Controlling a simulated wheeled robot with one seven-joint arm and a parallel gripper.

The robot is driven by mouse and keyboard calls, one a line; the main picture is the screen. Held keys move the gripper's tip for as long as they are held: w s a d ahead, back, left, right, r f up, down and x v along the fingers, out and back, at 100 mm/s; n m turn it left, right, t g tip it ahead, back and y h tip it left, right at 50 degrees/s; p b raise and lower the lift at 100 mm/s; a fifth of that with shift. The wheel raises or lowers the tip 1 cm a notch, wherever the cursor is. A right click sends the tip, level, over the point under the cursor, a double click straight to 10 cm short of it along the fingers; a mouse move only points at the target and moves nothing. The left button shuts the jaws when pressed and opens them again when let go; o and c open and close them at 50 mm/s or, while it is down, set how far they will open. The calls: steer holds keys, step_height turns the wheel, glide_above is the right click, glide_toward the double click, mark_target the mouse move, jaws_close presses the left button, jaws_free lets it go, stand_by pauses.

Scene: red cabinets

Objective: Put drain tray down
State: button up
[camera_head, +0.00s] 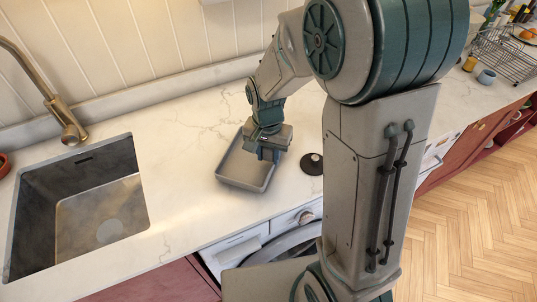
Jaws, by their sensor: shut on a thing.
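The drain tray (235,168) is a shallow grey rectangular tray at the middle of the white marble counter, right of the sink. It looks level and lies at or just above the counter surface; I cannot tell whether it touches. My gripper (268,156) points down at the tray's right side and is shut on it. The gripper and wrist hide the tray's far right part and the exact grip.
The sink (84,205) with a brass tap (62,118) is on the left. A dark round object (312,164) lies just right of the tray. A dish rack (503,52) and a blue mug (487,77) stand far right. Counter between sink and tray is clear.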

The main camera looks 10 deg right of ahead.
steer(key=shift+f, duration=0.6)
steer(key=shift+f, duration=0.25)
steer(key=o, duration=1)
steer(key=shift+c, duration=0.2)
steer(key=shift+r, duration=0.1)
